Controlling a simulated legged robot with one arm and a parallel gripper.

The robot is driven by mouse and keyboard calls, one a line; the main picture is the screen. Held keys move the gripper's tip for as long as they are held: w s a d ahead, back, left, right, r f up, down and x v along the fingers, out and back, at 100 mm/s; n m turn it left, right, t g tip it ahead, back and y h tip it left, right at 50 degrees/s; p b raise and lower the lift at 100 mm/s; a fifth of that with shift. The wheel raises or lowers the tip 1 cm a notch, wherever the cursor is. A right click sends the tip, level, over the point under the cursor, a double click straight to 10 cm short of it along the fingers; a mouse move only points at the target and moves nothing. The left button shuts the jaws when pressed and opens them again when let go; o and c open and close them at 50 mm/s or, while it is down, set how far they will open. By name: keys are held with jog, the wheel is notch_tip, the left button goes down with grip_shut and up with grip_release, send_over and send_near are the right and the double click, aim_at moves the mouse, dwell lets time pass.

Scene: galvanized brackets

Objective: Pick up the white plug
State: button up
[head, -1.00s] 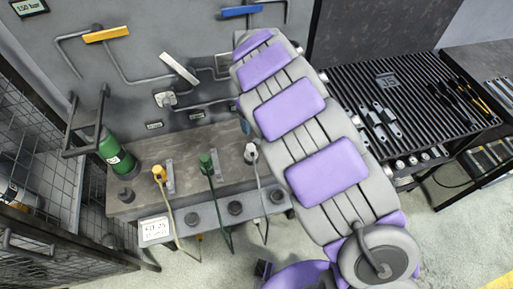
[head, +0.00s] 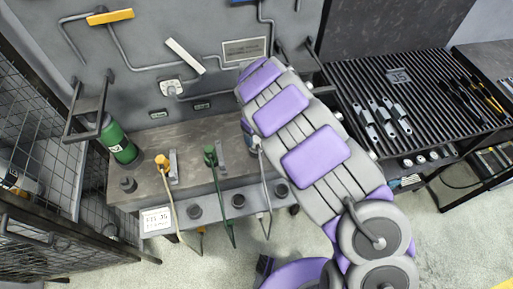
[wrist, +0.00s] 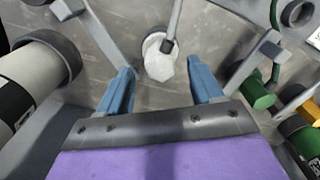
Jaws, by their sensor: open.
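The white plug (wrist: 158,62) shows in the wrist view just beyond my open blue fingers, a little above the gap between their tips. A grey cable runs up from it. My gripper (wrist: 162,82) is open and empty, one finger to each side below the plug, apart from it. In the head view the white plug (head: 256,143) stands at the right of the bench, partly hidden by my arm. My gripper is mostly hidden behind the arm there.
A green plug (head: 210,155) and a yellow plug (head: 162,162) stand left of the white plug on the grey bench (head: 140,195), each with a cable. A green cylinder (head: 118,142) stands at the far left. A slatted table (head: 440,110) with brackets is right.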

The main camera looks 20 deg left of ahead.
aim_at(256, 138)
notch_tip(256, 138, down, 5)
jog(key=shift+w+a+f+b, duration=0.1)
jog(key=shift+a+b, duration=0.05)
jog(key=shift+b, duration=0.65)
jog(key=c, duration=1)
